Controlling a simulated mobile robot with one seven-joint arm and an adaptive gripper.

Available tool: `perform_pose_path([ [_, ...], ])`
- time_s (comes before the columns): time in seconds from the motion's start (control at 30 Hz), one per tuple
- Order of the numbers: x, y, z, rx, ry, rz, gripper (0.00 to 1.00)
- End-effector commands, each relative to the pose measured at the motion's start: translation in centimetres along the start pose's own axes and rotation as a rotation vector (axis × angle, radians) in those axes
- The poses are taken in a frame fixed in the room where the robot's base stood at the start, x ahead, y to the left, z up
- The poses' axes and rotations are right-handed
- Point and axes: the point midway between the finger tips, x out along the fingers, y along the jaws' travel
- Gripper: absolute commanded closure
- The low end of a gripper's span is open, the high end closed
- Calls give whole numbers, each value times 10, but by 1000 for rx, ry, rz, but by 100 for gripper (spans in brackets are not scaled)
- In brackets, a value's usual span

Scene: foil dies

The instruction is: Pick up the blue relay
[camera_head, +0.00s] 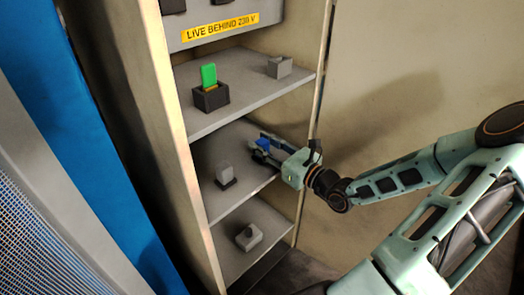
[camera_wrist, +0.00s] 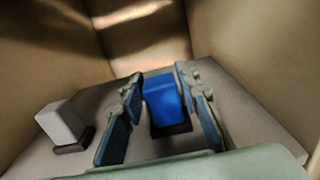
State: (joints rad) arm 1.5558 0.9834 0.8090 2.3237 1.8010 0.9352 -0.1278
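The blue relay (camera_wrist: 162,99) is a blue block in a dark base (camera_wrist: 170,130) on the middle shelf. In the wrist view it stands upright between the two fingers of my gripper (camera_wrist: 160,108), with gaps visible beside it. My gripper is open around it. In the head view my gripper (camera_head: 264,150) reaches into the middle compartment from the right, and the relay (camera_head: 263,143) shows only as a small blue patch, partly hidden by the fingers. I cannot tell whether either finger touches the relay.
A grey block (camera_head: 224,172) on a dark base stands left on the same shelf (camera_head: 207,155). Above are a green card in a black holder (camera_head: 211,97) and a grey box (camera_head: 279,67). Below is a grey box with a knob (camera_head: 249,237). Cabinet side walls (camera_head: 322,70) bound the compartment.

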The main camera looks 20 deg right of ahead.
Motion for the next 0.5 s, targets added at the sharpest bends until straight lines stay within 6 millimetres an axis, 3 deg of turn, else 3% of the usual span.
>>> perform_pose_path([
  [0.03, 0, 0, 0, 0, 0, 0, 78],
  [0.23, 0, 0, 0, 0, 0, 0, 100],
  [0.5, 0, 0, 1, 0, 0, 0, 100],
])
